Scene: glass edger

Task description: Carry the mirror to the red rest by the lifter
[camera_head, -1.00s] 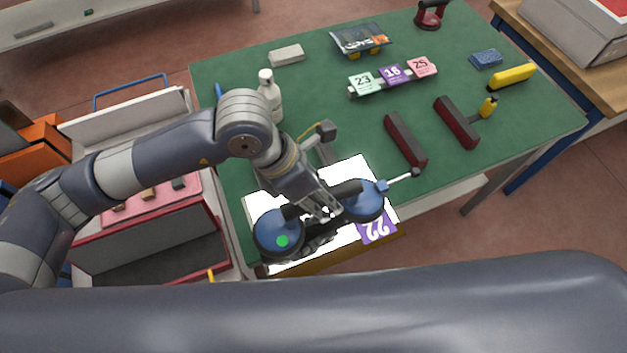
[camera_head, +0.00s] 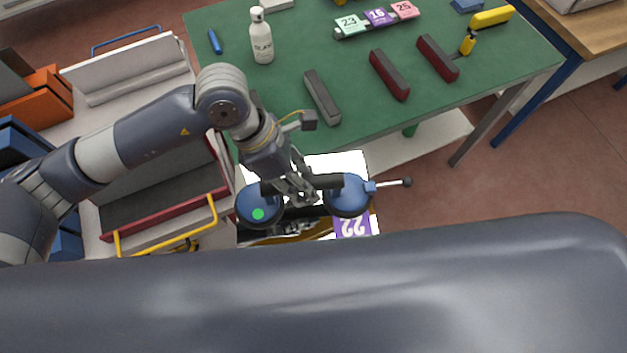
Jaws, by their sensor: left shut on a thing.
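My left gripper (camera_head: 297,188) is shut on the handle bar of a blue two-cup suction lifter (camera_head: 347,192). The lifter's cups sit on the mirror (camera_head: 322,166), a bright plate with a purple tag reading 22, seen upside down. The mirror is just off the front edge of the green table (camera_head: 290,60), partly hidden by the lifter and gripper. Two red rests with dark tops lie on the table, a nearer one (camera_head: 389,75) and one further right (camera_head: 437,57). A grey rest (camera_head: 322,97) lies left of them. My right gripper is not in view.
A white bottle (camera_head: 261,38) and a blue marker (camera_head: 215,41) stand and lie at the table's left. Number cards (camera_head: 377,17), a small yellow bottle (camera_head: 467,43) and a yellow tool (camera_head: 492,16) lie right. A cart with a yellow handle (camera_head: 213,213) is left.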

